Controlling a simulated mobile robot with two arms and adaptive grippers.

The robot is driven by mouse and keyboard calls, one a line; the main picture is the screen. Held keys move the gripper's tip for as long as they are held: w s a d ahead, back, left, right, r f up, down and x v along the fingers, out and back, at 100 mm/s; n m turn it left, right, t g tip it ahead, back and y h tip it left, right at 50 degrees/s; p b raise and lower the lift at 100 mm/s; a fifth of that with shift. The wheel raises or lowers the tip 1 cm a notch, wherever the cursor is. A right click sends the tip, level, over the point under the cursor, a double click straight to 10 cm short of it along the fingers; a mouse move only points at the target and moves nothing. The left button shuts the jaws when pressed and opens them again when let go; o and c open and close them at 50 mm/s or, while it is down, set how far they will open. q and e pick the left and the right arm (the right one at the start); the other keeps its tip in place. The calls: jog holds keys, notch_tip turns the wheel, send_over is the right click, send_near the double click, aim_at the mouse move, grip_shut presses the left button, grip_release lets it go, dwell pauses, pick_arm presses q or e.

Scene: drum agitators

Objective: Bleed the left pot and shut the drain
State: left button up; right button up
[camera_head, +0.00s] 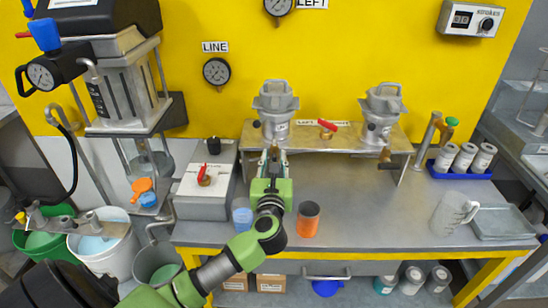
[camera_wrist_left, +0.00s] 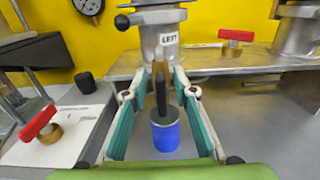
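A blue cup (camera_wrist_left: 165,134) stands below the handle. A red-handled valve (camera_head: 328,128) is on the shelf between the pots. My right gripper is not in view.
The right pot (camera_head: 380,112) has a drain handle (camera_head: 388,164) pointing sideways. An orange cup (camera_head: 309,219) and a light-blue cup (camera_head: 242,215) stand near my arm. A box with another red-handled valve (camera_head: 205,174) is left. A clear jug (camera_head: 453,212) and tray (camera_head: 502,222) are right.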

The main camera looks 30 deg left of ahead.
pick_arm(q)
jog(key=shift+w, duration=0.1)
grip_shut()
jog(key=shift+d+r+m+p, duration=0.1)
jog(key=shift+m+p, duration=0.6)
jog(key=shift+p, duration=0.3)
jog(key=shift+w+d+f+m+p, duration=0.15)
jog(key=shift+d+f+m+p, duration=0.15)
jog(key=shift+m+p, duration=2.1)
jog(key=shift+w+d+f+m+p, duration=0.2)
jog(key=shift+f+m+p, duration=0.25)
jog(key=shift+m+p, duration=1.95)
jog(key=shift+w+d+f+m+p, duration=0.1)
jog(key=shift+d+f+m+p, duration=0.2)
jog(key=shift+m+p, duration=2.05)
jog(key=shift+f+m+b, duration=0.1)
jog(key=shift+m+b, duration=0.8)
jog(key=shift+m, duration=0.35)
